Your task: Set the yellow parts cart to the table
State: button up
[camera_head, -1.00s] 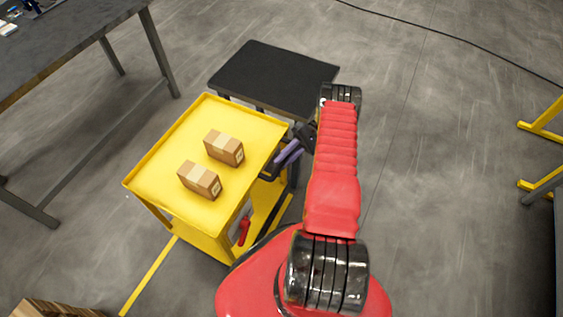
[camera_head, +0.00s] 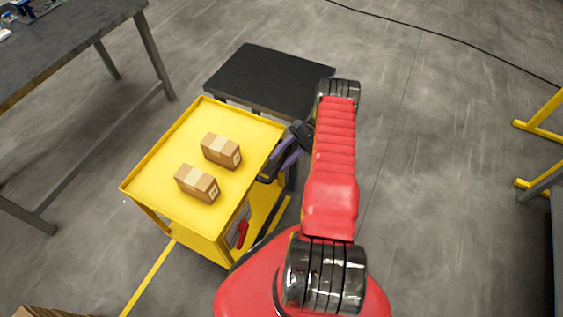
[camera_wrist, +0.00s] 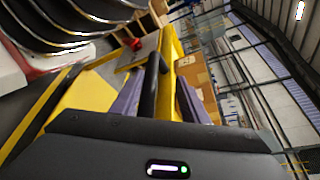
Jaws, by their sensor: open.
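The yellow parts cart (camera_head: 175,150) stands upright on the floor, left of my arm, with two cardboard boxes (camera_head: 221,151) (camera_head: 197,183) on its top tray. My gripper (camera_head: 282,158) is at the cart's right side, partly hidden by my arm. In the wrist view its two purple fingers (camera_wrist: 157,100) are open, with the dark handle bar (camera_wrist: 150,84) of the cart between them. I cannot tell whether they touch it. A dark workbench table (camera_head: 70,42) stands at the upper left, apart from the cart.
A low black-topped stand (camera_head: 268,80) is just behind the cart. A yellow floor line (camera_head: 148,278) runs by the cart's front. Yellow frame feet (camera_head: 540,125) are at the right edge. A black cable (camera_head: 450,42) crosses the floor at the top. Floor between table and cart is clear.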

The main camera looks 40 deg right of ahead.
jog(key=shift+s+r, duration=0.1)
jog(key=shift+r, duration=3.8)
jog(key=shift+d+f+m, duration=0.1)
jog(key=shift+f+m, duration=0.2)
jog(key=shift+f, duration=0.05)
notch_tip(320, 180, down, 4)
jog(key=s+a+m+h, duration=0.1)
jog(key=s+m+h, duration=0.1)
jog(key=s, duration=0.1)
jog(key=s+a+r+n+h, duration=0.1)
jog(key=a+r+h, duration=0.45)
jog(key=r, duration=0.55)
jog(key=s+a+r+n+h, duration=0.1)
jog(key=a+r+h, duration=0.4)
jog(key=r, duration=0.7)
jog(key=s+a+r+n+t+h, duration=0.1)
jog(key=s+a+r+n+t, duration=0.2)
jog(key=a+r, duration=0.4)
jog(key=s+a+r+n+t+h, duration=0.2)
jog(key=s+a+r+n+t, duration=0.1)
jog(key=a+r, duration=0.4)
notch_tip(320, 180, up, 3)
jog(key=shift+s+a+r+t, duration=0.1)
jog(key=shift+s+a+t, duration=0.2)
jog(key=shift+s, duration=0.15)
